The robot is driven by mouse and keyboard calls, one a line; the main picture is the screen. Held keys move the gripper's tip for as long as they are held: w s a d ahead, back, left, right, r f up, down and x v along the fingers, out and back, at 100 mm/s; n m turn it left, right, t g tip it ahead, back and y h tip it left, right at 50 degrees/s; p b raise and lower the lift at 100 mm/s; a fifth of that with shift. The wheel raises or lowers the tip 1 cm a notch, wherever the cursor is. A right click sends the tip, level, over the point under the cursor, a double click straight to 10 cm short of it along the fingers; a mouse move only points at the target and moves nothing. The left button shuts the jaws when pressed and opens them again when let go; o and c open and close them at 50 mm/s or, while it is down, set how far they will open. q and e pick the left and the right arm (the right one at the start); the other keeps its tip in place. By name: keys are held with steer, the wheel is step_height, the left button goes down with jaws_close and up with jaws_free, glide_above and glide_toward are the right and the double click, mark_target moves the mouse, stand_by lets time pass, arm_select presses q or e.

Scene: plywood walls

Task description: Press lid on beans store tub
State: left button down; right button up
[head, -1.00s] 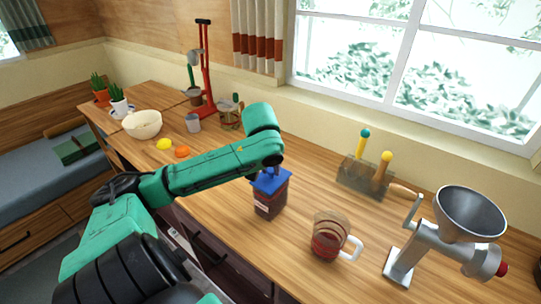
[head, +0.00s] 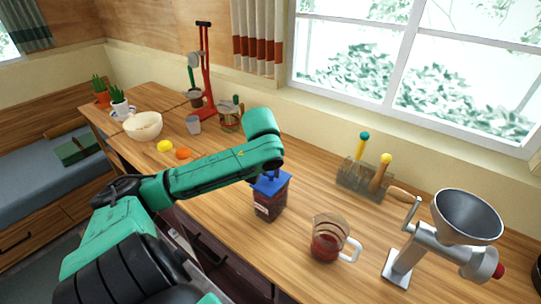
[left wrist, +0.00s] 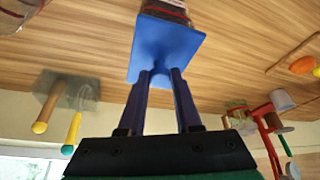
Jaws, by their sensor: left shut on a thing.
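The beans store tub (head: 268,206) is a clear, square-sided container with dark reddish-brown contents and a label. It stands on the wooden counter. A flat blue square lid (head: 271,184) lies across its top. I cannot tell whether the lid is fully seated. My left gripper (head: 270,173) points down from above and is shut on the lid's upper part. In the left wrist view the gripper's two fingers (left wrist: 162,76) meet the blue lid (left wrist: 165,42), with the tub (left wrist: 168,9) just beyond it. My right gripper is not in view.
A glass mug (head: 326,241) with red contents stands right of the tub. A metal grinder (head: 425,240) is at far right, and a rack with tools (head: 361,180) stands behind. A lemon (head: 165,146), an orange fruit (head: 183,153) and a bowl (head: 143,125) are to the left.

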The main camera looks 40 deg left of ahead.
arm_select(q)
steer(key=shift+c, duration=0.2)
jaws_free()
stand_by(0.3)
step_height(320, 180, up, 5)
steer(key=p, duration=0.6)
steer(key=shift+r, duration=1.5)
jaws_close()
